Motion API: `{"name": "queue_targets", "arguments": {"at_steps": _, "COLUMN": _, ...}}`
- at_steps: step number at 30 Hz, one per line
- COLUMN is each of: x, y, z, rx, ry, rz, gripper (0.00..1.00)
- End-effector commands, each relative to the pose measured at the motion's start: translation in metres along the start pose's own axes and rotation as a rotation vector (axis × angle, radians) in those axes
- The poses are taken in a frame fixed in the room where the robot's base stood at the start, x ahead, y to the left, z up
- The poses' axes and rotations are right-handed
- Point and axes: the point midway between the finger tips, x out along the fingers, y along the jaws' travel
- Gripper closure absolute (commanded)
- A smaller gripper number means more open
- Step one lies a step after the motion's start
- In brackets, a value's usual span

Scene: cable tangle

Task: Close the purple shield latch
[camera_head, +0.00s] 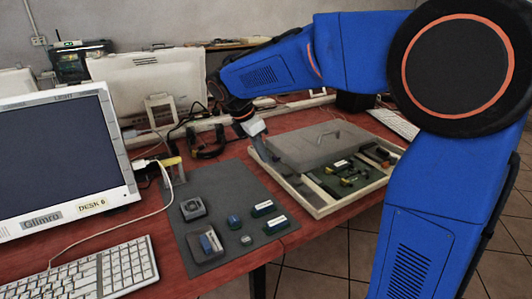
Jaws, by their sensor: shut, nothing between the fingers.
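My gripper (264,152) hangs at the end of my blue arm, pointing down at the left edge of an open, light-rimmed case (318,213). Its fingers look shut and empty. A flat grey cover (310,150) with a handle lies over the back left part of the case. Green circuit boards with yellow parts (345,180) show in the uncovered front part. I cannot make out a purple latch; it may be hidden by my gripper or too small to see. Whether the fingertips touch the case or cover cannot be told.
A grey mat (222,213) left of the case holds several small modules. A monitor (60,160), a keyboard (100,275) and a white cable (115,222) are at the left. Dark cables lie behind my gripper (205,150). The table's front edge is close to the case.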

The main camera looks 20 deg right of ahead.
Motion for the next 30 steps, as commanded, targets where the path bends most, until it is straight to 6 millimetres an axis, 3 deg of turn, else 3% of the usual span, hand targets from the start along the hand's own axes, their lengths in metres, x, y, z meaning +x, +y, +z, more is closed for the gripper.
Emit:
{"name": "queue_targets", "arguments": {"at_steps": 2, "x": -0.003, "y": 0.003, "z": -0.009, "rx": -0.001, "ry": 0.0, "rz": -0.001, "gripper": 1.0}}
{"name": "queue_targets", "arguments": {"at_steps": 9, "x": -0.052, "y": 0.004, "z": -0.008, "rx": 0.002, "ry": 0.0, "rz": 0.003, "gripper": 1.0}}
{"name": "queue_targets", "arguments": {"at_steps": 16, "x": -0.088, "y": 0.004, "z": -0.008, "rx": 0.003, "ry": 0.0, "rz": 0.002, "gripper": 1.0}}
{"name": "queue_targets", "arguments": {"at_steps": 21, "x": -0.101, "y": 0.003, "z": -0.008, "rx": 0.002, "ry": 0.0, "rz": 0.001, "gripper": 1.0}}
{"name": "queue_targets", "arguments": {"at_steps": 30, "x": -0.103, "y": 0.003, "z": -0.008, "rx": 0.002, "ry": 0.0, "rz": 0.0, "gripper": 1.0}}
